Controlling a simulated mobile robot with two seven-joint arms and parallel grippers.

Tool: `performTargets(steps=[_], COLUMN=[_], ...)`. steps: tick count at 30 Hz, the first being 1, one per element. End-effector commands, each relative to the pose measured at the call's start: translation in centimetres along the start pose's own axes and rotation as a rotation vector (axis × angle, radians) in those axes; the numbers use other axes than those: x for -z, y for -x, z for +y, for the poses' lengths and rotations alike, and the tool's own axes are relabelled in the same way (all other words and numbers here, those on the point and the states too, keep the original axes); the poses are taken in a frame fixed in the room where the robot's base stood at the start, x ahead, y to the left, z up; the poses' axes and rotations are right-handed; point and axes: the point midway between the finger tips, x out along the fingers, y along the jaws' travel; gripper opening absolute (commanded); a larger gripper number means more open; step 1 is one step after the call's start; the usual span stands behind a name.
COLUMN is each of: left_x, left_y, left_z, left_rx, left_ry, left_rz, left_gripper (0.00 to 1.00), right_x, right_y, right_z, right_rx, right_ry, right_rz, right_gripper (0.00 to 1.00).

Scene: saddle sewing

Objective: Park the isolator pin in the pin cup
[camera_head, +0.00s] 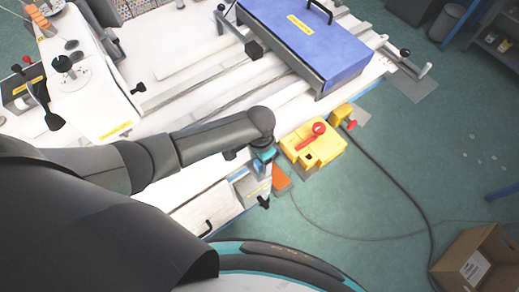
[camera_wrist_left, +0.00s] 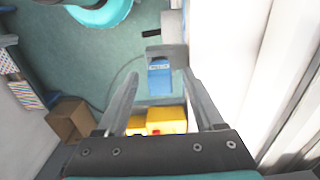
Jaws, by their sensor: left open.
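My left gripper (camera_head: 265,178) is at the bench's front edge, beside the yellow box, pointing down. In the left wrist view its two fingers (camera_wrist_left: 160,78) are spread apart with nothing held between them. A blue block-like holder with a white label (camera_wrist_left: 160,80) shows beyond the fingertips; it may be the pin cup, but the label is too small to read. A yellow box (camera_head: 313,147) with a red handle (camera_head: 310,136) is right of the gripper. Yellow also shows between the finger bases in the left wrist view (camera_wrist_left: 165,121). I cannot make out the isolator pin for certain.
A smaller yellow part with a red knob (camera_head: 343,115) sits beyond the yellow box. An orange plate (camera_head: 281,179) is close to the gripper. A blue machine cover (camera_head: 305,45) stands on the bench. A cardboard box (camera_head: 478,262) and a cable (camera_head: 400,190) are on the floor.

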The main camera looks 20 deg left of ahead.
Motion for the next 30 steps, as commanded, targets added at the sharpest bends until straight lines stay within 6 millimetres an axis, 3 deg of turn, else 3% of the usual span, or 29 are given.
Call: performTargets(steps=[21,30], left_x=[0.0,0.0], left_y=[12.8,14.8], left_z=[-0.1,0.0], left_rx=[0.001,0.0], left_ry=[0.0,0.0], left_rz=[0.003,0.001], left_gripper=[0.69,0.69], right_x=[0.2,0.2], right_y=[1.9,2.0], right_z=[0.0,0.0], right_rx=[0.0,0.0], right_ry=[0.0,0.0], right_rz=[0.0,0.0], right_gripper=[0.0,0.0])
